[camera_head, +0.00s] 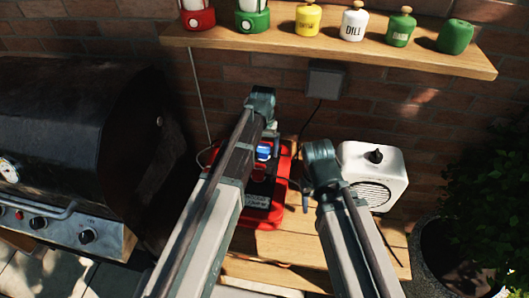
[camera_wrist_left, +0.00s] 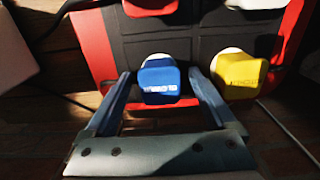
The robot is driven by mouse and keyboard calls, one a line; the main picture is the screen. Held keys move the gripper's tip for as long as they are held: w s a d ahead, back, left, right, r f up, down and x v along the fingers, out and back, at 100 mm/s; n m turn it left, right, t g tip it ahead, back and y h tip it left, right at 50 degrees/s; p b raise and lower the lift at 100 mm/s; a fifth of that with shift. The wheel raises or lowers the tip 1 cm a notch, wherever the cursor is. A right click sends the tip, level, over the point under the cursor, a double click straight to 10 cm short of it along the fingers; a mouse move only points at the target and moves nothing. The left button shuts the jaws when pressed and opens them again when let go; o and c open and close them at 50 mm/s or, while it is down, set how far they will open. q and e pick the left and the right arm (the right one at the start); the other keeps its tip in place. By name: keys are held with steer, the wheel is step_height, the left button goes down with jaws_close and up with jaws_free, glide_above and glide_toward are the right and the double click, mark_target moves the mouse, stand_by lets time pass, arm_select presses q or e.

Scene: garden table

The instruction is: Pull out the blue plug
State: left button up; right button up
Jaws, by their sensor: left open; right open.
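The blue plug (camera_wrist_left: 160,84) sits upright on a black panel in a red frame (camera_wrist_left: 92,48). In the left wrist view it is between the two fingers of my left gripper (camera_wrist_left: 160,76), which are open with gaps at its sides. In the head view a blue patch of the plug (camera_head: 264,152) shows beside my left arm, which hides part of the red unit (camera_head: 278,205). My right gripper (camera_head: 305,200) is open to the right of the red unit, its fingers mostly hidden by its wrist.
A yellow plug (camera_wrist_left: 240,78) is close beside the right finger in the left wrist view. A red plug (camera_wrist_left: 150,6) is further up. A white speaker-like box (camera_head: 375,170) stands right of my right arm. A shelf with jars (camera_head: 330,45) is above; a grill (camera_head: 75,150) is left.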

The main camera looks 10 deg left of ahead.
mark_target(264, 147)
stand_by(0.3)
arm_select(q)
jaws_close()
stand_by(0.3)
steer(key=shift+r, duration=0.15)
steer(key=shift+r+p, duration=2.9)
steer(key=shift+p, duration=0.15)
